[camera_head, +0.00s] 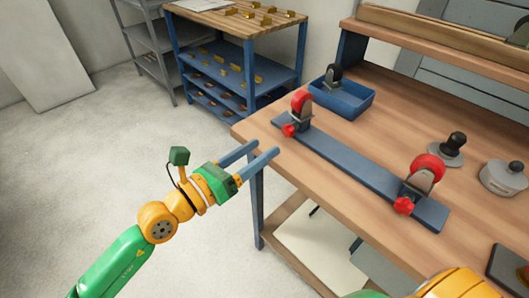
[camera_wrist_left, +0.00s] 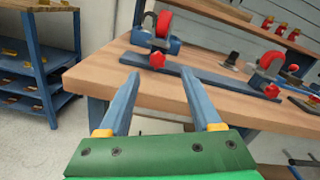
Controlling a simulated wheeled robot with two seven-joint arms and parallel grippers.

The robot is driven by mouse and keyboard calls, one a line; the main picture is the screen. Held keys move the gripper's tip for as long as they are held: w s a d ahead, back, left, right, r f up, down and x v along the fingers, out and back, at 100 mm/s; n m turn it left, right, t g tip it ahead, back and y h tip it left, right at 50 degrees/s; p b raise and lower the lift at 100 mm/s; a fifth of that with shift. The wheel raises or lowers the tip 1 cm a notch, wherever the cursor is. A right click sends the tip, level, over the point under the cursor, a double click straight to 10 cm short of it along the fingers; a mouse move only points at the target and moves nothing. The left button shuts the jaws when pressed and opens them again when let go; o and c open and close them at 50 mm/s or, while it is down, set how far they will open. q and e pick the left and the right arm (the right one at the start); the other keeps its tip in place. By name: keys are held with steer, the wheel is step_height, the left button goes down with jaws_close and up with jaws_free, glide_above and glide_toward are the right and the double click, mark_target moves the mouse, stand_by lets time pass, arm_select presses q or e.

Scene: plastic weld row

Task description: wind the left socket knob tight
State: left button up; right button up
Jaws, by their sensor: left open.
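The left socket knob (camera_head: 289,130) is a small red knob at the left end of a long blue bar (camera_head: 350,165) on the workbench. A caster with a red wheel (camera_head: 301,101) stands upright just above it. The knob also shows in the left wrist view (camera_wrist_left: 157,60), beyond the fingers. My left gripper (camera_head: 266,147) is open and empty, its fingers reaching the bench's left edge. In the left wrist view its fingertips (camera_wrist_left: 160,74) stand apart, with the knob between their lines and clear of them. My right gripper is out of view.
A second red knob (camera_head: 404,205) and red wheel (camera_head: 428,166) are at the bar's right end. A blue tray (camera_head: 345,102) with a caster sits behind the bar. A dark-knobbed tool (camera_head: 446,151) and grey pot (camera_head: 504,177) stand right. A blue shelf unit (camera_head: 215,85) stands far left.

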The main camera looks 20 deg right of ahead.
mark_target(286, 132)
arm_select(q)
steer(key=shift+w+f, duration=0.1)
steer(key=shift+f, duration=0.1)
steer(key=x, duration=0.2)
steer(key=b+x, duration=0.1)
steer(key=x, duration=0.3)
steer(key=shift+d+f, duration=0.1)
steer(key=shift+f, duration=0.15)
steer(key=shift+w+d+r+b, duration=0.2)
steer(key=shift+d+b, duration=0.1)
steer(key=shift+d, duration=0.1)
jaws_close()
